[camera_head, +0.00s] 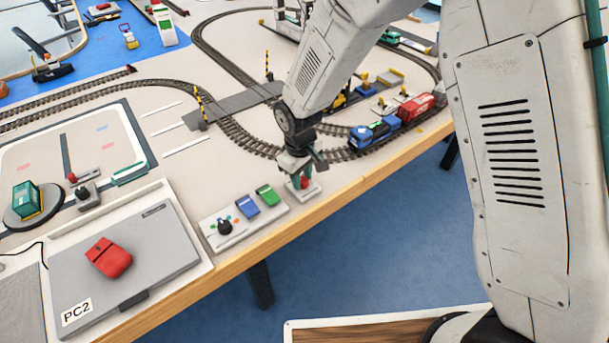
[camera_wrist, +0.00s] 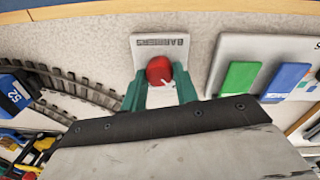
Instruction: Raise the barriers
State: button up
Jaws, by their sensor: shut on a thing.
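The barrier control is a white plate (camera_wrist: 159,44) lettered "BARRIERS", with a red knob (camera_wrist: 158,70), at the table's front edge. My gripper (camera_wrist: 159,82) has its green fingers on either side of the knob, shut on it. In the head view my gripper (camera_head: 301,172) points down over the same plate (camera_head: 304,192). The lower part of the control is hidden by my gripper.
A panel with a blue and a green switch (camera_head: 245,214) and a black dial lies just left of the control. A blue and red train (camera_head: 375,132) stands on the track to the right. A grey PC2 box (camera_head: 150,255) bears a red object.

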aim_at(302, 181)
jog(key=shift+s+d+f, duration=0.15)
jog(key=shift+d, duration=0.1)
jog(key=o, duration=1)
jog(key=shift+d, duration=0.15)
jog(key=shift+c, duration=0.2)
jog(key=shift+a, duration=0.2)
notch_tip(302, 181, up, 8)
jog(key=shift+a+f, duration=0.1)
jog(key=shift+a, duration=0.05)
jog(key=s+d+r+m, duration=0.4)
jog(key=s+d+r, duration=0.6)
jog(key=s+d, duration=0.2)
jog(key=s+d+r+m+t, duration=0.1)
jog(key=s+d+r+m, duration=0.4)
jog(key=s+d+r, duration=0.6)
jog(key=s+d, duration=0.1)
jog(key=s, duration=0.3)
jog(key=shift+s+r, duration=0.15)
jog(key=shift+s, duration=0.25)
